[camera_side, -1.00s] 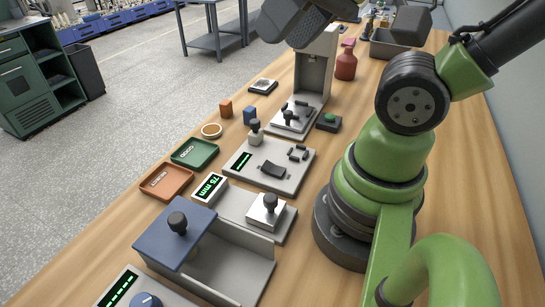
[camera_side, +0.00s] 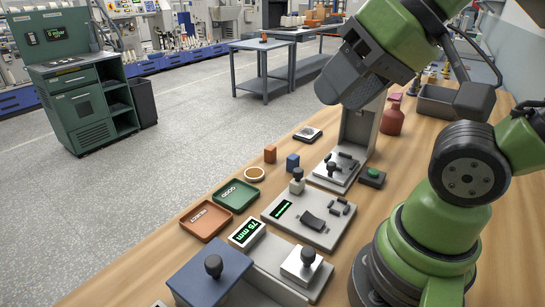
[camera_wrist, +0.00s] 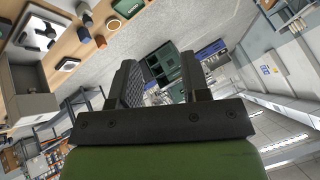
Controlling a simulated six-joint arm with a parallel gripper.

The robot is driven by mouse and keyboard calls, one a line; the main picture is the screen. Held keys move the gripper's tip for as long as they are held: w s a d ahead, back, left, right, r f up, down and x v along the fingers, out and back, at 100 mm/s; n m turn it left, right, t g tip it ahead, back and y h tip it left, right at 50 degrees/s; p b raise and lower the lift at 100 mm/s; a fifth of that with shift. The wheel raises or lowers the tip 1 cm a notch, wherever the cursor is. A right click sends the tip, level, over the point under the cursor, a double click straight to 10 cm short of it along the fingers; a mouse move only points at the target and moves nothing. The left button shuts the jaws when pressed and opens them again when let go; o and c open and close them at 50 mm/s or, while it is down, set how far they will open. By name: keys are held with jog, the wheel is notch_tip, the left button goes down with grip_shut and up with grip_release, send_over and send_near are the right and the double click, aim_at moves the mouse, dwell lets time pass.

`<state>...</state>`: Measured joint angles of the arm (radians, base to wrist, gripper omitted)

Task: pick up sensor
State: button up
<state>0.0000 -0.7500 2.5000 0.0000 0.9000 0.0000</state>
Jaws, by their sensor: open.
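No thing is clearly marked as a sensor, and I cannot tell which one it is.
A green tray (camera_side: 251,204) and an orange reject tray (camera_side: 188,228) lie along the bench's left side. An upright grey stand (camera_side: 375,117), a green-button box (camera_side: 372,179), a red bottle (camera_side: 393,122) and a grey bin (camera_side: 422,97) stand farther back.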

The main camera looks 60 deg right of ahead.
dwell(0.3)
jog(key=o, duration=0.5)
